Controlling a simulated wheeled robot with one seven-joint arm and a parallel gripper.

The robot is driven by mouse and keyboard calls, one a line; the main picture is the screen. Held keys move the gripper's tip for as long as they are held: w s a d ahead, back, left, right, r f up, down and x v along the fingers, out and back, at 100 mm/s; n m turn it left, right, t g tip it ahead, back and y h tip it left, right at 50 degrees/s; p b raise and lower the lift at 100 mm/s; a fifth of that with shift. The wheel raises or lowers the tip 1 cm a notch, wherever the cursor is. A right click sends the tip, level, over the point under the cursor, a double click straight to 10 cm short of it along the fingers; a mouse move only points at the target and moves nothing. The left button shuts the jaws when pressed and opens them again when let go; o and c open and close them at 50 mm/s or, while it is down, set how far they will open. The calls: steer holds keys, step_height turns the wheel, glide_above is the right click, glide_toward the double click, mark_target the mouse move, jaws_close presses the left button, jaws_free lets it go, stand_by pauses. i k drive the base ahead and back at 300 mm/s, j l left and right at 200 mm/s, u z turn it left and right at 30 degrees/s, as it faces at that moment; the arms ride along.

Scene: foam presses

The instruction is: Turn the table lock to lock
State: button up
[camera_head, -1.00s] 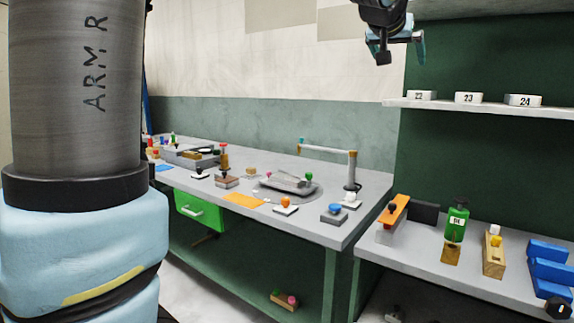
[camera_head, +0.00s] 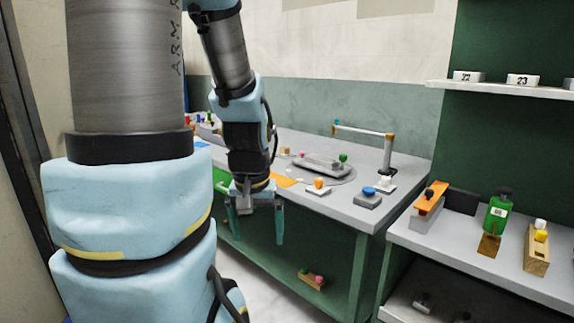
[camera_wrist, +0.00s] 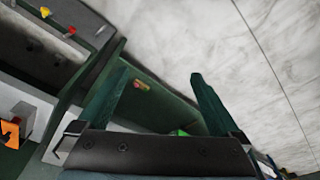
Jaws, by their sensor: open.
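A round grey turntable (camera_head: 343,178) lies on the grey workbench (camera_head: 340,208). It carries a metal plate fixture (camera_head: 322,165) with a green knob (camera_head: 343,158) at its right end. An orange knob (camera_head: 319,183) on a white base stands at the bench's front edge, near the turntable. Which of these knobs is the table lock I cannot tell. My gripper (camera_head: 257,240) points down, open and empty, in front of the bench edge and left of the orange knob. In the wrist view my open fingers (camera_wrist: 164,85) have nothing between them but the lower shelf and floor behind.
A blue button (camera_head: 369,190) on a grey box and a white knob (camera_head: 386,182) stand at the bench's right end. A post with a horizontal arm (camera_head: 388,152) rises behind them. A second bench at right holds a green bottle (camera_head: 497,215). Pale floor lies below.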

mark_target(318, 182)
steer(key=i+l, duration=0.1)
steer(key=i, duration=0.3)
steer(key=i+l+u, duration=0.1)
steer(key=i, duration=0.35)
